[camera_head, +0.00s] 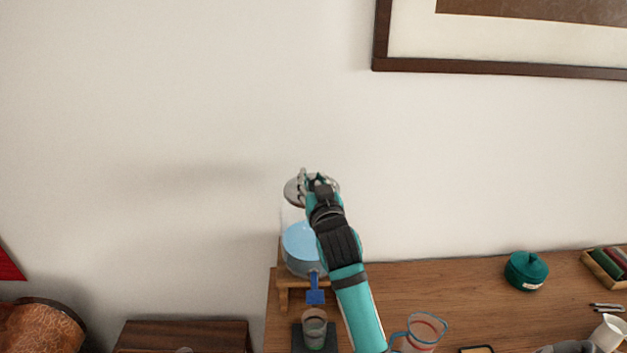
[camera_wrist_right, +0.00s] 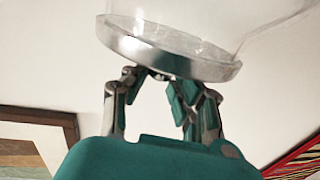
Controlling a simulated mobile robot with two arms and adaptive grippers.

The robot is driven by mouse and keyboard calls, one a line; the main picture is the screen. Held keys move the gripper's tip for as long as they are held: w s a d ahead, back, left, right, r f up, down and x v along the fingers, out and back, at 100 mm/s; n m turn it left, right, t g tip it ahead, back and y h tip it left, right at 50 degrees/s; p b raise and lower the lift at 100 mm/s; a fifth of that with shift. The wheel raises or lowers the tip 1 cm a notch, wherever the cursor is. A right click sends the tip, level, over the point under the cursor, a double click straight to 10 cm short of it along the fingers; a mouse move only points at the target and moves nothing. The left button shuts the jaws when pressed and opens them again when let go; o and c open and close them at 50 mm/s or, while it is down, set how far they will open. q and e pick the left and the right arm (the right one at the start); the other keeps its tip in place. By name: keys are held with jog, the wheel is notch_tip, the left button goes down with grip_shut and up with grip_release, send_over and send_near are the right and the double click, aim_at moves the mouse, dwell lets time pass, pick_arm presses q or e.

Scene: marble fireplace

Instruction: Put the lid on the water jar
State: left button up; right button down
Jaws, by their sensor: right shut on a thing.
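The clear water jar (camera_head: 302,246) holds blue water and stands on a small wooden stand, with a blue tap at its front. The round silver lid (camera_head: 293,191) is at the jar's top. My right gripper (camera_head: 316,179) is over the lid and partly covers it. In the right wrist view, the gripper (camera_wrist_right: 163,78) is shut at the lid (camera_wrist_right: 165,50), with the clear jar glass (camera_wrist_right: 205,20) right against it. I cannot tell whether the lid sits fully on the rim; its grip point is partly hidden. My left gripper is not in view.
A glass (camera_head: 314,328) stands on a dark mat below the tap. A blue-rimmed pitcher (camera_head: 425,330) is right of my forearm. A teal lidded pot (camera_head: 526,271) and a white mug (camera_head: 608,332) stand further right. The wooden tabletop (camera_head: 450,292) is clear between pitcher and pot.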

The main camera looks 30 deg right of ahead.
jog(key=c, duration=1.5)
grip_release()
jog(key=o, duration=0.4)
jog(key=shift+o, duration=0.2)
jog(key=b+v, duration=0.3)
jog(key=v, duration=0.9)
